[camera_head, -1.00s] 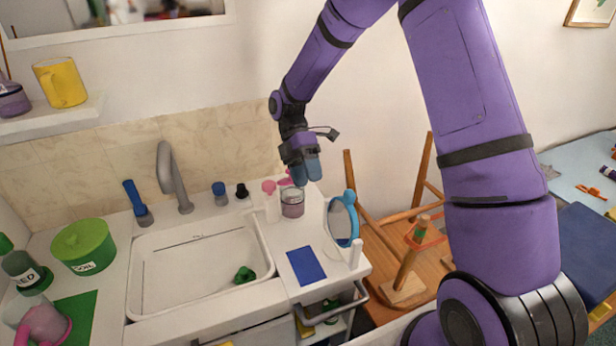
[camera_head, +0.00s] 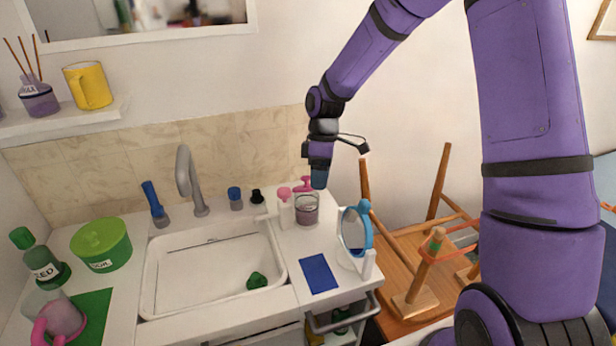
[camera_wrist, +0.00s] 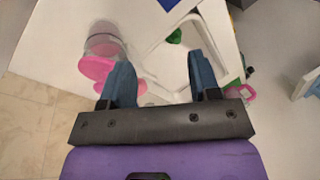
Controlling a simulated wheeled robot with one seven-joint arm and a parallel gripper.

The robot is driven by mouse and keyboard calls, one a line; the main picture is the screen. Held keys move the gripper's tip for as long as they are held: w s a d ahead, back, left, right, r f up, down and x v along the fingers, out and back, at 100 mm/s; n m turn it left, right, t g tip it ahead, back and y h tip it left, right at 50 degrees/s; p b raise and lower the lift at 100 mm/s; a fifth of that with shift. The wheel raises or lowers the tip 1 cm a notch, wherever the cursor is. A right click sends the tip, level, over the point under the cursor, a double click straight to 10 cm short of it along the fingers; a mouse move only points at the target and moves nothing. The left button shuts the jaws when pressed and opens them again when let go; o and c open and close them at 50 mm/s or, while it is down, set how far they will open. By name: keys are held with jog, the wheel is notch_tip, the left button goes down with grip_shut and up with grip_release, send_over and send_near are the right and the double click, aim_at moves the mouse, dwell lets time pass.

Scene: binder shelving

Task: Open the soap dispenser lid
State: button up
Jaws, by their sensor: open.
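A clear jar with pinkish contents (camera_head: 307,212) stands on the counter right of the sink. A pink part (camera_head: 303,185) shows just behind its top. Beside it on the left stands a white bottle with a pink top (camera_head: 285,208). I cannot tell for sure which one is the soap dispenser. My gripper (camera_head: 319,182) points down just above and right of the jar. In the wrist view my gripper (camera_wrist: 160,60) is open with nothing between its fingers. There the jar (camera_wrist: 103,40) and a round pink piece (camera_wrist: 97,68) lie left of the left finger, which partly hides another pink part.
A blue round mirror (camera_head: 356,232) stands on the counter front right, near a blue cloth (camera_head: 318,273). The sink (camera_head: 212,262) with a faucet (camera_head: 186,175) is to the left.

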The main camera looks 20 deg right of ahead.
aim_at(306, 176)
jog(key=w+d+r+m+t, duration=0.2)
jog(key=w+r+m+t, duration=0.25)
jog(key=m+t, duration=0.4)
jog(key=shift+m+g+y, duration=0.4)
jog(key=shift+m+g, duration=0.25)
jog(key=shift+m, duration=0.1)
jog(key=x, duration=1.1)
jog(key=shift+w+a, duration=0.1)
jog(key=shift+w, duration=0.15)
grip_shut()
